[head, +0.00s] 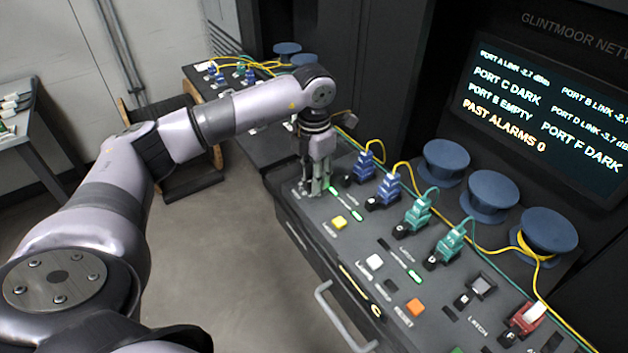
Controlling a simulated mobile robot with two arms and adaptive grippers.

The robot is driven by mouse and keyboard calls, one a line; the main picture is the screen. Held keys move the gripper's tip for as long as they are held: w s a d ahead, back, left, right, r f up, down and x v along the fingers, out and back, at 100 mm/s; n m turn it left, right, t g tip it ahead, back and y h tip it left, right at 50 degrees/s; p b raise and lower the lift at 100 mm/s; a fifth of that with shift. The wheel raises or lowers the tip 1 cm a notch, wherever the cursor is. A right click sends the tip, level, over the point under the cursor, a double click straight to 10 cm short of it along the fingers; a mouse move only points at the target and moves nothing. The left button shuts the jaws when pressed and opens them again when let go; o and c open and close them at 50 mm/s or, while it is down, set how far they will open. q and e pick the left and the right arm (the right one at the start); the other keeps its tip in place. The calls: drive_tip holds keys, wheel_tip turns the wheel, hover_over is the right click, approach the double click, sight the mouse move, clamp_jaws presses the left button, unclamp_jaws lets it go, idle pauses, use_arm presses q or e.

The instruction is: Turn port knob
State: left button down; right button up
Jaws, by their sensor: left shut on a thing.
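My left gripper (315,188) points down at the far left end of the sloped control panel (350,255). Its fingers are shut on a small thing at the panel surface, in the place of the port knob. The fingers hide nearly all of it, so its angle cannot be told. Lit green bars (345,204) lie just right of the fingers. The screen (540,115) reads port C dark, port E empty, port F dark and past alarms 0. My right gripper is not in view.
Blue connectors (388,188) and green connectors (417,212) with yellow and teal fibres stand right of the gripper. A yellow button (339,222), white button (374,261) and orange reset button (415,306) are nearer. Blue spools (446,160) stand behind. A handle (335,315) juts from the front.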

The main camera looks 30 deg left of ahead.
use_arm(q)
drive_tip(key=shift+m+b, duration=0.5)
drive_tip(key=shift+m, duration=0.7)
drive_tip(key=c, duration=1.3)
unclamp_jaws()
drive_tip(key=shift+o, duration=0.4)
wheel_tip(320, 180, up, 12)
